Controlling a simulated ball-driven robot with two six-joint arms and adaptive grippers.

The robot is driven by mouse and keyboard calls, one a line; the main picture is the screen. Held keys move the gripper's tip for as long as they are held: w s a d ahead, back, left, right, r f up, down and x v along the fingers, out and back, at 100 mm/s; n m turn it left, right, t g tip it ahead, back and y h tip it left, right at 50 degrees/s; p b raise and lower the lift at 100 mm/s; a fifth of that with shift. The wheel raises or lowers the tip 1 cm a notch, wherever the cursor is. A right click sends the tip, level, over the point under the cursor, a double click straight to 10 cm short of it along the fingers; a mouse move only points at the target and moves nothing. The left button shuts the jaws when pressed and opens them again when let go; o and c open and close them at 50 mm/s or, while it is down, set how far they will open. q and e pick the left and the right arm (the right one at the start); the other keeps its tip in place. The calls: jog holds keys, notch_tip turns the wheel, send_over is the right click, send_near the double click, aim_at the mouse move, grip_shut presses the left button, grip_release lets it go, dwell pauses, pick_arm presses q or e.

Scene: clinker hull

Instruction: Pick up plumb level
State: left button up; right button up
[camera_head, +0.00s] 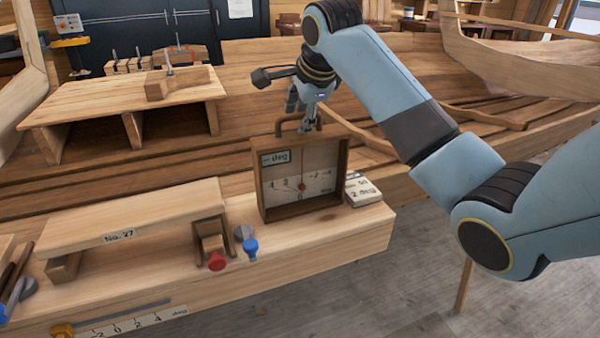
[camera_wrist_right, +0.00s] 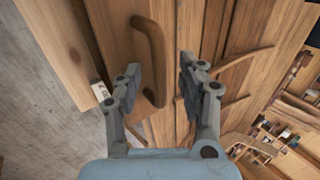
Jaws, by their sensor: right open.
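The plumb level is a wooden box (camera_head: 262,192) with a pale dial face, a red needle and a "deg" label. It stands upright on the bench in the head view. Its curved wooden handle (camera_wrist_right: 150,55) shows on its top in the right wrist view. My right gripper (camera_head: 303,122) is over the top of the box, fingers pointing down at the handle. In the right wrist view the open fingers (camera_wrist_right: 160,80) lie on either side of the handle, with gaps showing. Whether they touch it lower down cannot be told. My left gripper is not in view.
A small block marked "2 deg" (camera_head: 362,190) sits right beside the box. A raised plank marked "No. 27" (camera_head: 130,222), a red knob (camera_head: 217,262) and a blue knob (camera_head: 250,247) are to the left. The hull planking (camera_head: 110,180) runs behind; grey floor (camera_head: 420,300) is in front right.

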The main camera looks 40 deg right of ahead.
jog(key=shift+w+f, duration=0.3)
jog(key=shift+f, duration=0.15)
jog(key=shift+s, duration=0.1)
jog(key=shift+c, duration=0.5)
jog(key=shift+r, duration=0.1)
jog(key=shift+c, duration=1)
grip_shut()
